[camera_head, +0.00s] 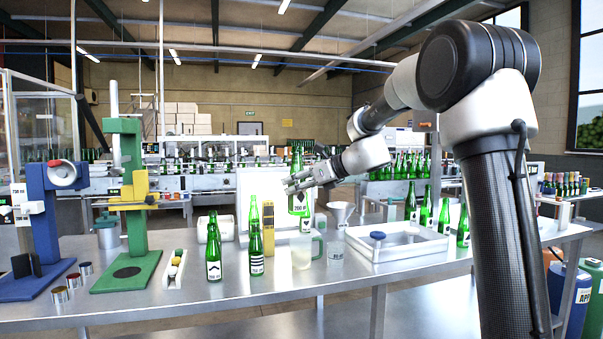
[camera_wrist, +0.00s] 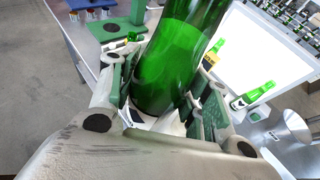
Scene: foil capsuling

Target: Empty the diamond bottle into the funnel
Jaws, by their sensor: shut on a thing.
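My gripper (camera_head: 302,184) is shut on a green glass bottle (camera_head: 299,203) and holds it roughly upright above the bench. Its pale label has dark print too small to read, so I cannot confirm a diamond. In the wrist view the bottle (camera_wrist: 172,65) stands between my gripper's fingers (camera_wrist: 160,112). The pale grey funnel (camera_head: 341,211) is on the bench to the right of the held bottle, apart from it, mouth up. It also shows in the wrist view at the right edge (camera_wrist: 299,126).
Green bottles with a chevron label (camera_head: 214,268) and a striped label (camera_head: 257,266) stand front left of the held bottle. A white tray (camera_head: 400,252) lies to the right.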

